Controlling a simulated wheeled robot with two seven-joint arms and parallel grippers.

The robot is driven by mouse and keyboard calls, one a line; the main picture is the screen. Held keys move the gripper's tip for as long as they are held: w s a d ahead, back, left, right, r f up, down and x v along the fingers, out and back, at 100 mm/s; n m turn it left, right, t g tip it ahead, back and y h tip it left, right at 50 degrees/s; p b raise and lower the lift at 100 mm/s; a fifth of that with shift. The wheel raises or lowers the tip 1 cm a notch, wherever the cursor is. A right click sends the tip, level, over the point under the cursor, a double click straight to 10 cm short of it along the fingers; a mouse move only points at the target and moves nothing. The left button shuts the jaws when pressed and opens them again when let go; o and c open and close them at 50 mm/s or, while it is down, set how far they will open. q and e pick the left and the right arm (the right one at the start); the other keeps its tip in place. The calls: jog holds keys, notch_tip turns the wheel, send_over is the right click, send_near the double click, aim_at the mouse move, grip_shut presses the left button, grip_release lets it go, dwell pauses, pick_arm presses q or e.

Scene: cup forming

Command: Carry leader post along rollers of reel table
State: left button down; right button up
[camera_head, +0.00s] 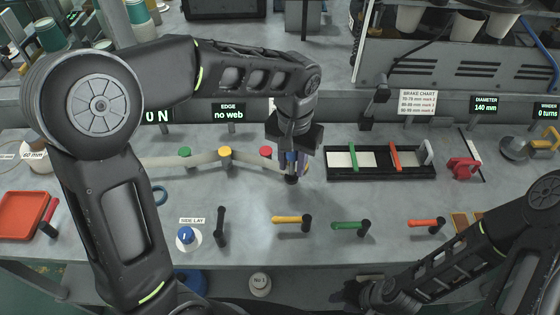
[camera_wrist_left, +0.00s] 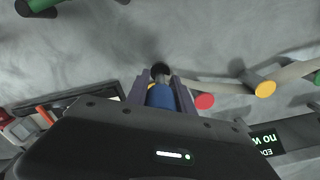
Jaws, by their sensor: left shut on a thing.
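My left gripper (camera_head: 291,172) points down at the reel table (camera_head: 330,215) and is shut on the leader post, which is blue with a dark end; the post (camera_wrist_left: 160,96) shows between the fingers in the left wrist view. A pale strip (camera_head: 205,159) runs along the rollers toward the post. The green-topped (camera_head: 184,151), yellow-topped (camera_head: 225,154) and red-topped (camera_head: 265,151) rollers stand in a row left of the gripper. The red one (camera_wrist_left: 204,101) is nearest to the post. My right gripper (camera_head: 350,294) is low at the front edge; its fingers are unclear.
A black tray (camera_head: 380,176) with pale plates lies right of the left gripper. Yellow (camera_head: 287,220), green (camera_head: 346,225) and orange (camera_head: 423,222) handles stand along the front. A red tray (camera_head: 22,212) is at far left. The "EDGE" display (camera_head: 229,111) reads "no web".

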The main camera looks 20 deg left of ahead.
pick_arm(q)
jog(key=shift+w+d, duration=0.3)
jog(key=shift+d, duration=0.55)
jog(key=shift+w+r, duration=0.1)
jog(key=shift+w, duration=0.25)
jog(key=shift+w+a+p, duration=0.3)
jog(key=shift+w, duration=0.4)
jog(key=shift+w+a+p, duration=0.25)
jog(key=shift+w+p, duration=0.05)
jog(key=shift+w, duration=0.45)
jog(key=shift+w+a+p, duration=0.3)
jog(key=shift+w, duration=0.4)
jog(key=shift+f+b, duration=0.7)
jog(key=shift+f, duration=0.35)
jog(key=c, duration=1)
grip_release()
jog(key=shift+a, duration=0.1)
